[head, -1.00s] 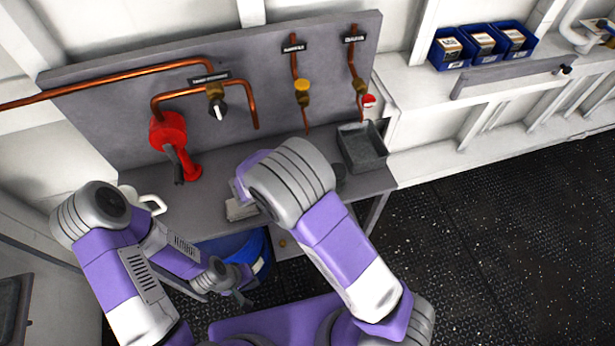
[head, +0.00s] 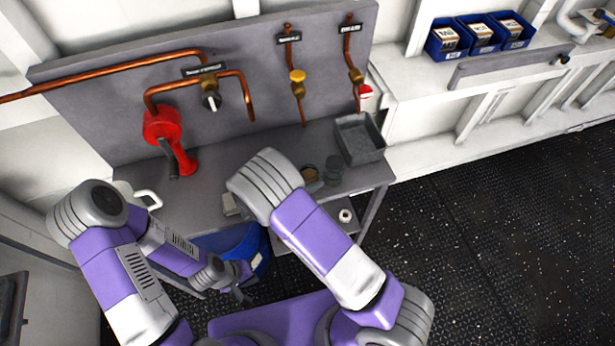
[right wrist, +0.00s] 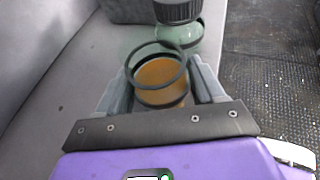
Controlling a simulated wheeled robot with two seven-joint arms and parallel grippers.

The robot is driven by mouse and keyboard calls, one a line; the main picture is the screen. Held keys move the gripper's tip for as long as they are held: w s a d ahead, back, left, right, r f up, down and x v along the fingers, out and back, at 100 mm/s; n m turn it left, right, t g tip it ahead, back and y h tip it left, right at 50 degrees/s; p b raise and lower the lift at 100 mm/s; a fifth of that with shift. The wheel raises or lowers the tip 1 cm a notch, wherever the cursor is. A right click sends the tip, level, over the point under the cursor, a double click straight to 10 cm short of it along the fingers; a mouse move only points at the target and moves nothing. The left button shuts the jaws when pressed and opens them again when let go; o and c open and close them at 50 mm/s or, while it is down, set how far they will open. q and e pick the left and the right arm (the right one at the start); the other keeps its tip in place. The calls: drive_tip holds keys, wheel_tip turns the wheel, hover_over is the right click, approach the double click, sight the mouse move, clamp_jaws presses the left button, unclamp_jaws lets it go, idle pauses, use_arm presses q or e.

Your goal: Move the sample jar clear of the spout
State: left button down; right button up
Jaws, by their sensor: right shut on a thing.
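In the right wrist view an open clear glass jar (right wrist: 160,82) with amber liquid in its lower part stands between the fingers of my right gripper (right wrist: 160,92), which is shut on it. In the head view this jar (head: 311,177) shows just past my right wrist, above or on the grey bench; the right gripper itself is hidden. Several copper spouts come down the panel, one with a yellow valve (head: 297,76). The jar appears in front of that spout, not directly beneath it. My left gripper (head: 241,291) hangs low beside the blue bin; its jaws are too small to read.
A second jar with a dark lid (right wrist: 178,12) stands close beyond the held jar. A grey tray (head: 372,152) is at the bench's right end. A red pump-like fixture (head: 162,127) and a white mug (head: 147,197) are at left. A blue bin (head: 257,244) stands below.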

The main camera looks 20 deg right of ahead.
drive_tip(key=shift+f, duration=0.15)
drive_tip(key=o, duration=1.2)
drive_tip(key=v, duration=1.2)
drive_tip(key=shift+r+p, duration=0.2)
drive_tip(key=shift+p, duration=0.15)
